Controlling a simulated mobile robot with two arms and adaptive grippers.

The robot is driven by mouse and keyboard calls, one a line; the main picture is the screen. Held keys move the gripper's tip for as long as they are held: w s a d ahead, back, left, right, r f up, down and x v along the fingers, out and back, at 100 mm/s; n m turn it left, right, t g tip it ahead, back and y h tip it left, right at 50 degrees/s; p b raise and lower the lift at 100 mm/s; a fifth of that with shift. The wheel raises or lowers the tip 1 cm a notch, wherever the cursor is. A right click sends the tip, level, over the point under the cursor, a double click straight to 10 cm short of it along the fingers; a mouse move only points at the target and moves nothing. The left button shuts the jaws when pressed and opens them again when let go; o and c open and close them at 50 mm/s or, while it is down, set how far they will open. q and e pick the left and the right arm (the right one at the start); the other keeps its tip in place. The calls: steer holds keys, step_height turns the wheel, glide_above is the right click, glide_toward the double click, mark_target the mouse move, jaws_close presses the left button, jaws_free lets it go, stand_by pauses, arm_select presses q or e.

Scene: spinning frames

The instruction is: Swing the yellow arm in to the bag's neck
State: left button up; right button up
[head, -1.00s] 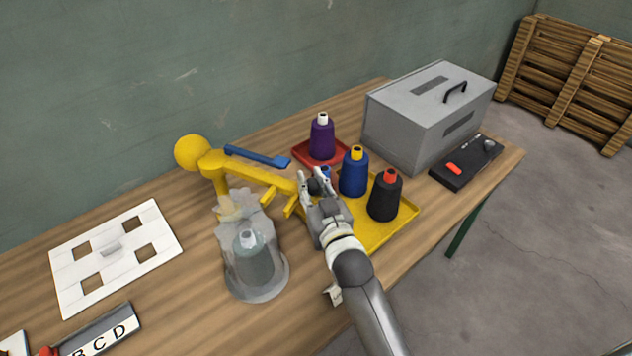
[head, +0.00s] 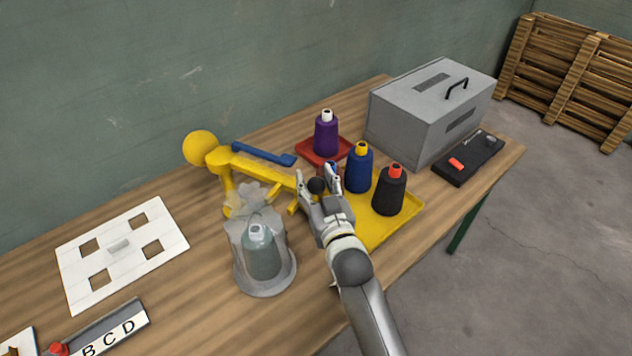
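The yellow arm (head: 262,173) runs from a yellow post with a round ball top at left toward my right gripper. A dark round knob (head: 317,185) shows at its right end. My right gripper (head: 317,172) has its fingers spread, one on each side of the knob; I cannot tell whether they touch it. The clear bag (head: 243,268) stands upright on the table in front of the yellow arm, with a grey-green cone spool (head: 261,252) inside. The bag's neck (head: 256,200) is gathered and ragged, close to the arm's near side. My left gripper is out of view.
A yellow tray (head: 376,232) with blue and black spools lies right beside my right gripper. A white holed board (head: 120,285) lies left.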

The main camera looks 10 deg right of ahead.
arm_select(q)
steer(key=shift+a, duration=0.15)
arm_select(e)
steer(key=s+d, duration=0.1)
steer(key=s, duration=1.1)
steer(key=shift+d, duration=0.1)
steer(key=shift+c, duration=0.4)
